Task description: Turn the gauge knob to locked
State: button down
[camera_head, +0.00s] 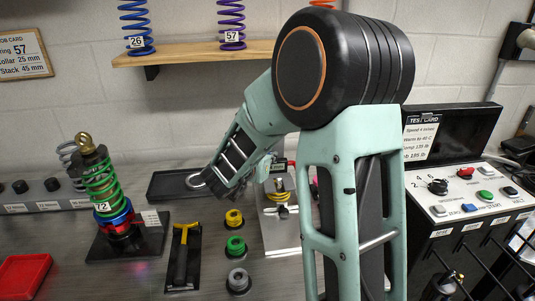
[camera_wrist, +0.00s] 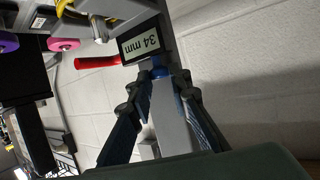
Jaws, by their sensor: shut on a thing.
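In the wrist view, the gauge's small black-framed display (camera_wrist: 141,44) reads "34 mm". A small blue knob (camera_wrist: 160,71) sits beside the display, against the grey gauge post (camera_wrist: 172,118). A red handle (camera_wrist: 97,62) sticks out on the far side of the display. My gripper (camera_wrist: 160,79) has its two fingers closed in on the blue knob from both sides, and the fingertips partly cover it. I cannot read the knob's locked or unlocked position. In the head view, my arm hides the gripper and knob; the gauge's pale base plate (camera_head: 284,238) shows beside the arm.
A yellow coil (camera_head: 279,197) sits on the gauge plate. Yellow, green and grey collars (camera_head: 236,246) stand left of it. A green-spring shock (camera_head: 101,181) stands farther left. A control box (camera_head: 468,205) is at the right. A wall shelf (camera_head: 195,53) holds springs above.

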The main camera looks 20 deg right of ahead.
dwell(0.5)
jog(key=c, duration=2.1)
grip_release()
jog(key=v, duration=1.2)
jog(key=shift+w, duration=0.1)
